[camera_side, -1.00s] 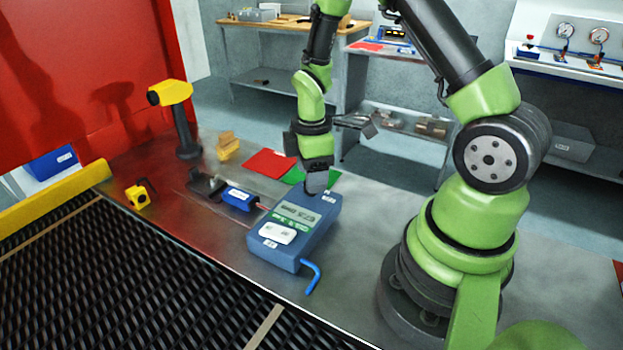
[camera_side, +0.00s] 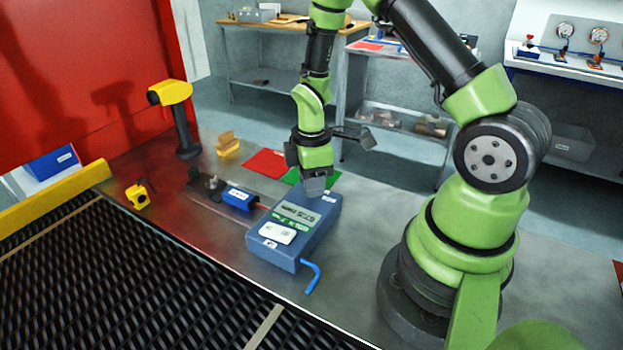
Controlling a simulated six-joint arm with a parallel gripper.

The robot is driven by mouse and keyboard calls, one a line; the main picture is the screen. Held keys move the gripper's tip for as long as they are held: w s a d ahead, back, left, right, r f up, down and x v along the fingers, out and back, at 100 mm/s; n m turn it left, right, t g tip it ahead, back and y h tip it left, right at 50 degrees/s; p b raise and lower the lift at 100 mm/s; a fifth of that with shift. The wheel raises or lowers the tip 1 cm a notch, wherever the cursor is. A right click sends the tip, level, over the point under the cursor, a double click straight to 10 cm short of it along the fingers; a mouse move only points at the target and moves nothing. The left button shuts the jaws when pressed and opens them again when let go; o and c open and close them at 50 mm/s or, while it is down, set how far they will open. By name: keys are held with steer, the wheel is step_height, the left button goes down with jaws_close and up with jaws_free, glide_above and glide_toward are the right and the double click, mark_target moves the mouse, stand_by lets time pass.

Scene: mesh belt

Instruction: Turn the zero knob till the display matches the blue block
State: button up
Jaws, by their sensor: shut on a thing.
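A blue-grey meter box (camera_side: 286,254) lies on the metal table with a display (camera_side: 298,212) on its top. The display shows dark characters that look like "67.5 mm", too small to read surely. My gripper (camera_side: 314,190) points down at the far end of the box, shut on what appears to be the zero knob. The fingers hide the knob. A blue block (camera_side: 240,198) with a white label lies left of the box, beside a dark fixture (camera_side: 207,184). The label is too small to read.
A blue hooked cable or handle (camera_side: 312,278) sticks out from the box's near end. Red (camera_side: 268,163) and green sheets lie behind. A yellow-headed post (camera_side: 183,120) and a small yellow item (camera_side: 137,197) stand left. A mesh belt (camera_side: 130,280) runs in front. Table right of the box is clear.

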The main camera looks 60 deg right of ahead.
steer(key=m, duration=0.4)
steer(key=shift+m, duration=0.4)
steer(key=m, duration=0.5)
steer(key=shift+m, duration=0.3)
steer(key=m, duration=0.9)
steer(key=o, duration=0.9)
steer(key=shift+o, duration=0.2)
steer(key=shift+r, duration=0.1)
